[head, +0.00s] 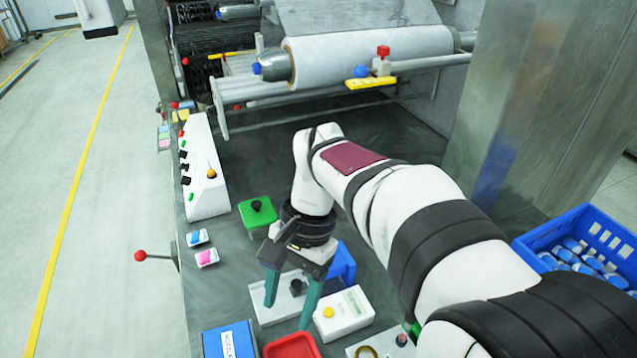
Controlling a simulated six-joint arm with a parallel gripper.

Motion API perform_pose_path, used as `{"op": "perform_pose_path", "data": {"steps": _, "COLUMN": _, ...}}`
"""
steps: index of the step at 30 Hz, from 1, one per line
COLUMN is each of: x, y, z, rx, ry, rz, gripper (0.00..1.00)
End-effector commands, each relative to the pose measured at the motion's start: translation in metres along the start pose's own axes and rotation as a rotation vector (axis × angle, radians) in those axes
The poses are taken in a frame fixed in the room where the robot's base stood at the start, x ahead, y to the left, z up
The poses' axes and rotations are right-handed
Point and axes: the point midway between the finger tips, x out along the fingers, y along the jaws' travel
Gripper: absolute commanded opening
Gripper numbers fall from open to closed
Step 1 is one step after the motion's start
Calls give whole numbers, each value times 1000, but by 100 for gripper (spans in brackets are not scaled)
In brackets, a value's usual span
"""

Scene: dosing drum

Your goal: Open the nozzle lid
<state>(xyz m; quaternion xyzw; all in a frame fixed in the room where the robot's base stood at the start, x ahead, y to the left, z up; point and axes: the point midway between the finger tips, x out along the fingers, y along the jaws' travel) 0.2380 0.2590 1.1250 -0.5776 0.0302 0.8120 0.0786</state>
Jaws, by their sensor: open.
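A blue box (228,343) with a white label that seems to read "NOZZLE" stands at the bottom edge of the head view, partly cut off. I cannot make out a separate lid on it. My gripper (289,304) points down with its two teal fingers spread apart and nothing between them that I can see held. It is above and to the right of the blue box in the picture, over a white plate with a black knob (296,286). A green box with a black knob (258,213) stands behind the gripper, to its left.
A white device with a yellow button (345,314) is right of the fingers, and a red tray (291,346) is below them. A blue crate (585,240) stands far right. Two small packets (206,258) lie left. A white control panel (203,165) and film roll (365,55) are behind.

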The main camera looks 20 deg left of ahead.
Motion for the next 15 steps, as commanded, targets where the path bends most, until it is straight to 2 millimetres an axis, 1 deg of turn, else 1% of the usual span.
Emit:
{"op": "perform_pose_path", "data": {"steps": 1, "x": 15, "y": -30, "z": 6, "rx": -35, "ry": -25, "rz": 32, "gripper": 63}}
{"op": "perform_pose_path", "data": {"steps": 3, "x": 30, "y": -59, "z": 14, "rx": -60, "ry": -46, "rz": 58, "gripper": 63}}
{"op": "perform_pose_path", "data": {"steps": 5, "x": 38, "y": -71, "z": 19, "rx": -70, "ry": -56, "rz": 71, "gripper": 63}}
{"op": "perform_pose_path", "data": {"steps": 7, "x": 41, "y": -76, "z": 21, "rx": -74, "ry": -59, "rz": 75, "gripper": 63}}
{"op": "perform_pose_path", "data": {"steps": 11, "x": 46, "y": -75, "z": 21, "rx": -74, "ry": -59, "rz": 76, "gripper": 63}}
{"op": "perform_pose_path", "data": {"steps": 14, "x": 64, "y": -73, "z": 22, "rx": -74, "ry": -60, "rz": 78, "gripper": 63}}
{"op": "perform_pose_path", "data": {"steps": 15, "x": 75, "y": -72, "z": 23, "rx": -74, "ry": -62, "rz": 79, "gripper": 63}}
